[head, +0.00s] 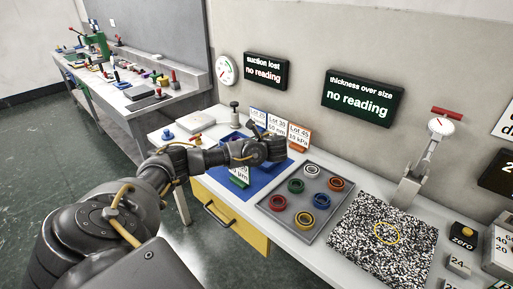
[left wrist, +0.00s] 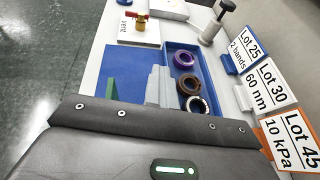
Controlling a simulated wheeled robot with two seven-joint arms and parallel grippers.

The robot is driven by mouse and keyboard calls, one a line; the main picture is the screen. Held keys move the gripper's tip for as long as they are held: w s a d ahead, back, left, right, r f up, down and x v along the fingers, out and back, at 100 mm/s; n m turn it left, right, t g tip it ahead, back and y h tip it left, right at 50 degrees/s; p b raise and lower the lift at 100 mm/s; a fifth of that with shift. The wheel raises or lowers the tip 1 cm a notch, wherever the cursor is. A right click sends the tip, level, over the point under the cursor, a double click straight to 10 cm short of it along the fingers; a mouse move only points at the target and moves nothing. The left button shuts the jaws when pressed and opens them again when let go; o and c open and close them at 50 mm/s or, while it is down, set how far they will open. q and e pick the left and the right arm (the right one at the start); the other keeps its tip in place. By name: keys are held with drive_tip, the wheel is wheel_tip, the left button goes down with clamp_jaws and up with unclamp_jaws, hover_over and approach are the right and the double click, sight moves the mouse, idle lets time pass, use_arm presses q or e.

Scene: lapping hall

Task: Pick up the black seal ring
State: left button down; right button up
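My left gripper (head: 272,148) is over the blue mat in the head view. In the left wrist view its pale grey fingers (left wrist: 160,87) are close together with nothing visible between them. In the head view my gripper hides most of this tray. My right gripper is not in view.
A grey tray (head: 290,221) with several coloured rings lies right of the blue mat (head: 213,192). A speckled plate (head: 375,245) lies farther right. Lot cards (head: 277,128) stand behind my gripper. A red-handled valve (left wrist: 140,22) and a grey knobbed post (left wrist: 214,28) stand beyond the tray.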

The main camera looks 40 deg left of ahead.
use_arm(q)
drive_tip(key=shift+s+a+r, duration=0.25)
drive_tip(key=shift+s, duration=0.25)
drive_tip(key=shift+s+a+r, duration=0.25)
drive_tip(key=shift+s, duration=0.25)
drive_tip(key=c, duration=2.2)
unclamp_jaws()
drive_tip(key=shift+c, duration=2.2)
unclamp_jaws()
drive_tip(key=shift+d, duration=0.1)
